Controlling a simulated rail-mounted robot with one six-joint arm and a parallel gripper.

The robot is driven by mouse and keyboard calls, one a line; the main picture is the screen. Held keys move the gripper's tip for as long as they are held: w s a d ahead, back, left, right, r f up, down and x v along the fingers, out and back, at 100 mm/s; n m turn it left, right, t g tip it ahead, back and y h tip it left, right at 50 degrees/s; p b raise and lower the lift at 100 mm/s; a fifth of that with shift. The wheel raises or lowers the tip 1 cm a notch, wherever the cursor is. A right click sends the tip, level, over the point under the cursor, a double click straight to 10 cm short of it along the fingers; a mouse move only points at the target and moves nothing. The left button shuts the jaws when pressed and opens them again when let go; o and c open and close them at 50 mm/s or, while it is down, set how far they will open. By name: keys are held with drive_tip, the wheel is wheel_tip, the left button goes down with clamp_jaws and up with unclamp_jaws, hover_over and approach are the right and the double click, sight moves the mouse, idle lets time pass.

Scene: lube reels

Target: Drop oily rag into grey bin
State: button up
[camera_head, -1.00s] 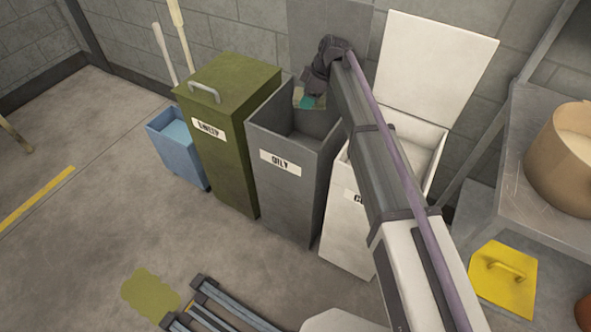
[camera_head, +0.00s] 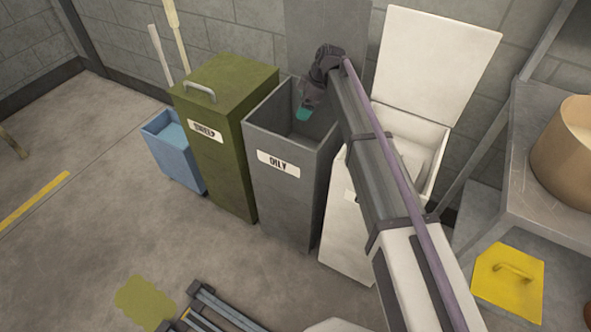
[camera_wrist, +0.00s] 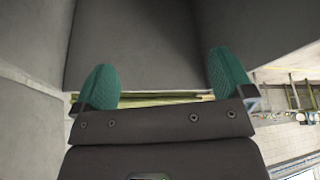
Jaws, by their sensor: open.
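The grey bin (camera_head: 290,185), labelled OILY, stands open between the olive and white bins. My gripper (camera_head: 303,113) reaches down at its mouth, fingers pointing into it. In the wrist view, its two teal fingertips (camera_wrist: 160,85) are wide apart, with grey bin walls (camera_wrist: 140,40) around and ahead of them. No oily rag can be made out for sure in either current view. A thin yellow-green strip (camera_wrist: 150,98) shows low between the fingers, but I cannot tell what it is. The bottom of the bin is hidden in the head view.
A lidded olive bin (camera_head: 227,140) and a blue bin (camera_head: 175,150) stand left of the grey bin. A white bin (camera_head: 340,235) with a raised lid is at right, partly behind my arm. A metal shelf (camera_head: 540,185) is farther right.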

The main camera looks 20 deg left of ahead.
drive_tip(key=p+v, duration=1)
drive_tip(key=shift+d+r, duration=0.2)
drive_tip(key=shift+r, duration=0.15)
drive_tip(key=s+d+r+m+h+p, duration=0.1)
drive_tip(key=s+d+r+m+p, duration=0.1)
drive_tip(key=s+d+m, duration=0.5)
drive_tip(key=s+d+r+m+h+p, duration=0.1)
drive_tip(key=s+d+m, duration=0.6)
drive_tip(key=d, duration=1.3)
drive_tip(key=s+d+r+m+t+h+p, duration=0.1)
drive_tip(key=s+d+r+m+h+p, duration=0.1)
drive_tip(key=s+d+m, duration=0.5)
drive_tip(key=s+d+r+p, duration=0.1)
drive_tip(key=s+d+p, duration=0.1)
drive_tip(key=s+d, duration=0.3)
drive_tip(key=shift+d+r+p, duration=0.2)
drive_tip(key=shift+d+p, duration=0.15)
drive_tip(key=shift+d, duration=0.35)
